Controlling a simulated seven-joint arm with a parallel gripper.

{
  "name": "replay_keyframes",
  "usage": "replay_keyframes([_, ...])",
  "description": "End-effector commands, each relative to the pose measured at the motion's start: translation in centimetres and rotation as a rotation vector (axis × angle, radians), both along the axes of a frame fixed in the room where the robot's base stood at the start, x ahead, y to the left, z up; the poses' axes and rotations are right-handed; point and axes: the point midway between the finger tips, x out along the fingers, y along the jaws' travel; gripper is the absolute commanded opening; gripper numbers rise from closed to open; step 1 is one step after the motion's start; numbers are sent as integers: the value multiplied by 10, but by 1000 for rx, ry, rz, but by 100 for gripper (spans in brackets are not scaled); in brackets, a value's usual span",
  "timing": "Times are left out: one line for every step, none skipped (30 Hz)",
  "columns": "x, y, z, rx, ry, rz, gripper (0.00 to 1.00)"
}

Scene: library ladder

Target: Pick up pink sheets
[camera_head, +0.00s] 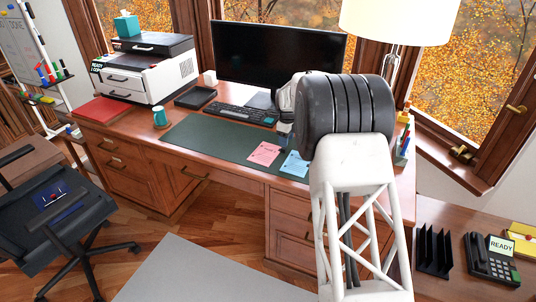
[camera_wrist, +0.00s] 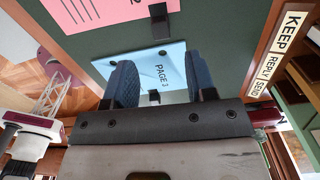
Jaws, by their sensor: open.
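A pink sheet (camera_head: 265,153) with dark print lies on the green desk mat (camera_head: 200,137), left of a blue sheet (camera_head: 295,165). In the wrist view the pink sheet (camera_wrist: 90,12) is at the top, partly out of frame, with a small dark clip-like piece (camera_wrist: 158,20) at its right edge. The blue sheet (camera_wrist: 150,62), marked "PAGE 3", shows between and beyond my fingers. My gripper (camera_wrist: 160,68) is open, with nothing visible held between its two blue-padded fingers. In the head view my arm hides the gripper. Whether the pink is one sheet or a stack, I cannot tell.
A keyboard (camera_head: 235,113), monitor (camera_head: 279,54) and teal mug (camera_head: 160,117) stand on the desk, with a printer (camera_head: 147,72) at left. A lamp (camera_head: 398,20) stands behind my arm. A "KEEP / REPLY / SEND" label (camera_wrist: 277,52) is at right in the wrist view. The mat's left part is clear.

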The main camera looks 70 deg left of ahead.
Motion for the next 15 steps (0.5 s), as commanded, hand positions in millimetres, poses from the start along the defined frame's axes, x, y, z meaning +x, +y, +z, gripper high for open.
replay_keyframes([0,0,-1,0,0,0,51])
replay_keyframes([0,0,-2,0,0,0,51])
replay_keyframes([0,0,-2,0,0,0,51])
replay_keyframes([0,0,-2,0,0,0,51])
replay_keyframes([0,0,-2,0,0,0,51])
replay_keyframes([0,0,-2,0,0,0,51])
replay_keyframes([0,0,-2,0,0,0,51])
replay_keyframes([0,0,-2,0,0,0,51])
replay_keyframes([0,0,-2,0,0,0,51])
replay_keyframes([0,0,-2,0,0,0,51])
replay_keyframes([0,0,-2,0,0,0,51])
replay_keyframes([0,0,-3,0,0,0,51])
replay_keyframes([0,0,-4,0,0,0,51])
replay_keyframes([0,0,-5,0,0,0,51])
replay_keyframes([0,0,-7,0,0,0,51])
